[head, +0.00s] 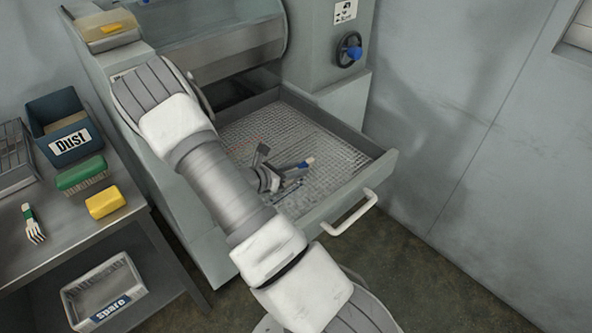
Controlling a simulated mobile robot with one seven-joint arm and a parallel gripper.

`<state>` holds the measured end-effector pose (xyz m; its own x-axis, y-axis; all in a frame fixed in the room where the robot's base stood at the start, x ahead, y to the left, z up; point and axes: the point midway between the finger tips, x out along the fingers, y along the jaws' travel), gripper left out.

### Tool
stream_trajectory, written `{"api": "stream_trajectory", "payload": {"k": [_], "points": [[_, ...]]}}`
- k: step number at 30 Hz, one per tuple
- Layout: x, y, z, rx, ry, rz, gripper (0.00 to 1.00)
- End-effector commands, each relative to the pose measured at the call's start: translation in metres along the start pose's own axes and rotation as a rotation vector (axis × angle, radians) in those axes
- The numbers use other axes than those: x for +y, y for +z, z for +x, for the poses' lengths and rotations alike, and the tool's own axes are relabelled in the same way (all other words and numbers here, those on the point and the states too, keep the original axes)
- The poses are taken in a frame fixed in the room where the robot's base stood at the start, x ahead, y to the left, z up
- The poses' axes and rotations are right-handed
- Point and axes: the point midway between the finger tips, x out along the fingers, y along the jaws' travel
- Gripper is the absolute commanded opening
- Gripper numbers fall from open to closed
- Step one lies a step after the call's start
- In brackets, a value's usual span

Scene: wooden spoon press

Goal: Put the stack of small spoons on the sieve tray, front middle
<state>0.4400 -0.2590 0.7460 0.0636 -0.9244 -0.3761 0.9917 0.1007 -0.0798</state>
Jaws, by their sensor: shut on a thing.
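The sieve tray (343,158) is a wire-mesh bed in a grey frame, pulled out like a drawer from the machine, with a pale handle (350,213) at its front. My gripper (291,176) is over the middle of the mesh, shut on a small stack of spoons (308,162). Only a pale wooden tip and a blue part of the stack show beyond the jaws; the rest is hidden. I cannot tell whether the stack touches the mesh. My arm covers the tray's left side.
On the bench at left are a blue dust bin (65,125), a green brush (82,174), a yellow block (105,202), a fork-like tool (33,224) and a wire basket (14,158). A spare crate (103,288) is below. A handwheel (349,49) is above the tray; a wall stands at right.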

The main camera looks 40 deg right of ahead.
Motion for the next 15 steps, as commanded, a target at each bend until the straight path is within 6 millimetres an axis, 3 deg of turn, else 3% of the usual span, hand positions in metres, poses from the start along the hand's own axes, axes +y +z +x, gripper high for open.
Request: {"api": "stream_trajectory", "payload": {"k": [8,9,13,15], "points": [[0.0005,-0.0022,0.0009,-0.001,0.001,0.001,0.00],[0.0004,-0.0006,0.0003,0.000,0.001,0.002,0.37],[0.0003,-0.0005,0.0002,0.000,0.001,0.001,0.61],[0.0004,-0.0004,0.0001,0.000,0.001,0.002,0.61]]}}
